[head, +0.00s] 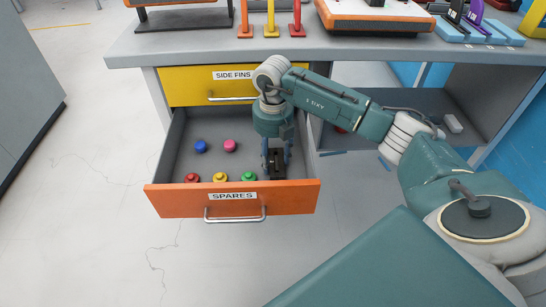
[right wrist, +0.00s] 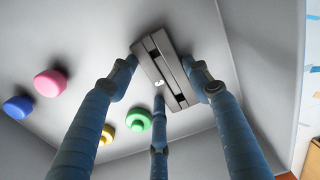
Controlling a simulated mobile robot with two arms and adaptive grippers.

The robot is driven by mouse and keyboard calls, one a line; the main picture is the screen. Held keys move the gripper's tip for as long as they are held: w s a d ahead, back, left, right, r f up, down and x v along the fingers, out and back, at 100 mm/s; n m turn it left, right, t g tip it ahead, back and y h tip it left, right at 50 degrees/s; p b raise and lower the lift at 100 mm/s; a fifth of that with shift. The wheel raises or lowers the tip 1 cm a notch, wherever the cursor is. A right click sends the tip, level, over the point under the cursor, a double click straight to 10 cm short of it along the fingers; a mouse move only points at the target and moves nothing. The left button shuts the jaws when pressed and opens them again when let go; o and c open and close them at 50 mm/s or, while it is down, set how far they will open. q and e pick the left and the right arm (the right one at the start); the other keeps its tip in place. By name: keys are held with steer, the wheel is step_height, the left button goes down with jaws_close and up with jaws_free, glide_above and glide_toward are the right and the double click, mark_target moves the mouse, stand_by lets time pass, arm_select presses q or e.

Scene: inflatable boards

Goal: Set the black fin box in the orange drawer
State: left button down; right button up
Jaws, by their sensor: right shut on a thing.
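The orange drawer (head: 180,201), labelled SPARES, stands pulled out below the yellow SIDE FINS drawer (head: 185,86). My right gripper (head: 275,158) reaches down into its right part. The black fin box (head: 276,165) is between its fingers, close to the drawer's floor; I cannot tell whether it touches the floor. In the right wrist view the gripper (right wrist: 165,80) has its blue fingers around the dark fin box (right wrist: 163,68), with two fingers at its sides and one near its middle. My left gripper is not in view.
Several round knobs lie in the drawer: blue (head: 201,146), pink (head: 231,145), red (head: 192,178), yellow (head: 220,178) and green (head: 248,177). The grey bench top (head: 200,46) overhangs the drawers. An open grey shelf (head: 455,124) is at right.

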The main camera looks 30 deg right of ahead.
mark_target(273, 160)
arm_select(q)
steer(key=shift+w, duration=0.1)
arm_select(e)
steer(key=o, duration=1.2)
steer(key=shift+f, duration=0.1)
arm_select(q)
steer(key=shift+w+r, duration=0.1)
arm_select(e)
step_height(273, 160, up, 4)
steer(key=shift+w+p, duration=0.1)
steer(key=shift+p, duration=0.4)
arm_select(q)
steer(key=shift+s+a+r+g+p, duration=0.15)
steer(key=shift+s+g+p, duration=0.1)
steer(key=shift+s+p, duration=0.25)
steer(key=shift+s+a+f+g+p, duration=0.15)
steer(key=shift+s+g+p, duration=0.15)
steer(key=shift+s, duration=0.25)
arm_select(e)
step_height(273, 160, up, 8)
steer(key=shift+r, duration=0.15)
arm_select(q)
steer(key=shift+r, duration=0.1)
